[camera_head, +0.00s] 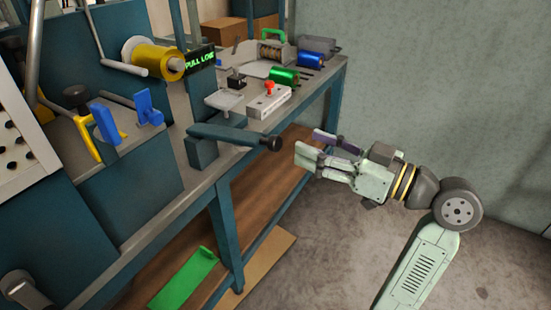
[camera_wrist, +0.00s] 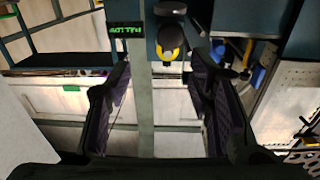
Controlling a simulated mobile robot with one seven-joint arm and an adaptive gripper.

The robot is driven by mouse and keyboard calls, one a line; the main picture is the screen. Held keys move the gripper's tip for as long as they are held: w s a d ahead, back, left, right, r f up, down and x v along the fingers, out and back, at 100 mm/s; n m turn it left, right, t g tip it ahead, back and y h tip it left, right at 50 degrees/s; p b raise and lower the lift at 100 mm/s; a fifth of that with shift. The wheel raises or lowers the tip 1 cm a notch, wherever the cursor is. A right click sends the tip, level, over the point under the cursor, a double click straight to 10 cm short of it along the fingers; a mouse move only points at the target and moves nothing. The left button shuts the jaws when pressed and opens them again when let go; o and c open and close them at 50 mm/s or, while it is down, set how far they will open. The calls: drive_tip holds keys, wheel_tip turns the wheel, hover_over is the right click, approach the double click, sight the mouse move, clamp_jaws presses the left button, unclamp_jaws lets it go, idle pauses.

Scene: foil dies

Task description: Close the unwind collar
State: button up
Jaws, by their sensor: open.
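A gold foil roll (camera_head: 155,60) sits on a shaft at the back of the machine, beside a black sign with green letters (camera_head: 199,58). In the wrist view, a yellow round end (camera_wrist: 172,42) shows in a dark ring beyond my fingers, with the lit sign (camera_wrist: 126,30) to its left. I cannot tell which part is the unwind collar or whether it is closed. My gripper (camera_head: 312,147) is open and empty, to the right of the bench and well apart from the roll. Its two dark fingers stand wide apart in the wrist view (camera_wrist: 162,85).
A dark teal bar with a black end (camera_head: 240,136) juts from the bench towards my gripper. A white block with a red knob (camera_head: 268,98), a green roll (camera_head: 284,75) and a blue roll (camera_head: 308,60) lie on the bench. Floor right of the bench is clear.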

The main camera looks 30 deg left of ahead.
sight(279, 145)
drive_tip(key=shift+n+g, duration=0.3)
drive_tip(key=shift+g, duration=0.2)
drive_tip(key=a, duration=0.2)
drive_tip(key=a+f+p, duration=0.1)
drive_tip(key=a, duration=0.5)
drive_tip(key=shift+s+a+f+p, duration=0.15)
drive_tip(key=shift+a+f+p, duration=0.1)
drive_tip(key=shift+f+p, duration=0.1)
drive_tip(key=shift+c, duration=0.5)
clamp_jaws()
